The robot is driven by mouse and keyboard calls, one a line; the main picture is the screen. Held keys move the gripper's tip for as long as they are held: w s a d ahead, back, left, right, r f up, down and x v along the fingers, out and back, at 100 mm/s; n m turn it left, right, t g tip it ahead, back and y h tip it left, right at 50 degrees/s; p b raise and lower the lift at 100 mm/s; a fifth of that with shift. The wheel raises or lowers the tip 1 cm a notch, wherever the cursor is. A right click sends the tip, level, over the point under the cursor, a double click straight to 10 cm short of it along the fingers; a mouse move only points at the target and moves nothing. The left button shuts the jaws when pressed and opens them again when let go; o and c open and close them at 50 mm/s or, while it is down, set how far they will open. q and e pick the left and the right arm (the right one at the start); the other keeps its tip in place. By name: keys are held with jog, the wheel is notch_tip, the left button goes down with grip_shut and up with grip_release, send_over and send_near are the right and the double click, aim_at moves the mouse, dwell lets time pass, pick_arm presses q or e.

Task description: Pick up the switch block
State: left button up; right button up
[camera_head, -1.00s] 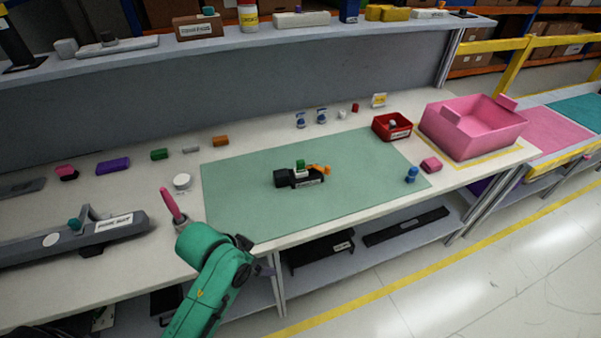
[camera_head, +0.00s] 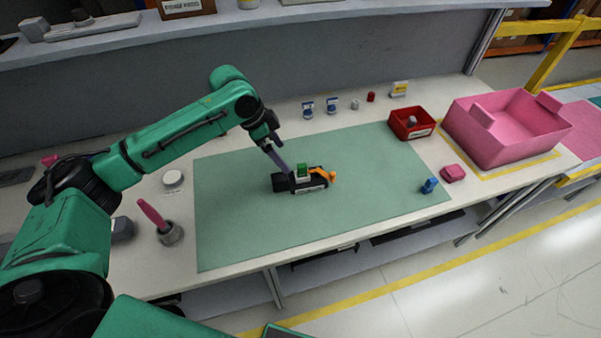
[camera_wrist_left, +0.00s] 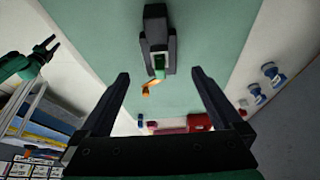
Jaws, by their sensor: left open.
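The switch block (camera_head: 308,184) is a black piece with a green block on top, a white label on its front and an orange lever at its right end. It lies on the green mat (camera_head: 235,225). My left gripper (camera_head: 288,174) reaches over the mat from the left, its fingers pointing down near the block's left part and overlapping it in the head view. In the left wrist view the gripper (camera_wrist_left: 160,82) is open and empty; the switch block (camera_wrist_left: 154,30) shows ahead of its fingers. My right gripper (camera_wrist_left: 47,46) appears at the upper left there, fingers apart, holding nothing visible.
A pink-handled tool stands in a round holder (camera_head: 170,234) at left.

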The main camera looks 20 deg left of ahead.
pick_arm(q)
jog(key=p, duration=0.1)
send_over(297, 175)
jog(key=s+a, duration=0.1)
jog(key=s, duration=0.1)
notch_tip(297, 175, down, 6)
jog(key=shift+r, duration=0.25)
jog(key=x, duration=0.1)
jog(key=p+x, duration=0.1)
jog(key=x, duration=0.1)
jog(key=p+x, duration=0.1)
jog(key=x, duration=0.1)
jog(key=shift+w+a+f, duration=0.1)
jog(key=shift+w+f, duration=0.1)
jog(key=shift+w, duration=0.15)
jog(key=shift+w+f, duration=0.1)
jog(key=shift+f, duration=0.35)
pick_arm(e)
jog(key=r, duration=0.1)
jog(key=s+r, duration=0.1)
jog(key=r, duration=0.1)
jog(key=shift+s+a, duration=0.1)
jog(key=shift+s, duration=0.15)
pick_arm(q)
jog(key=c, duration=1.3)
pick_arm(e)
jog(key=shift+s, duration=0.15)
pick_arm(q)
jog(key=shift+r, duration=0.1)
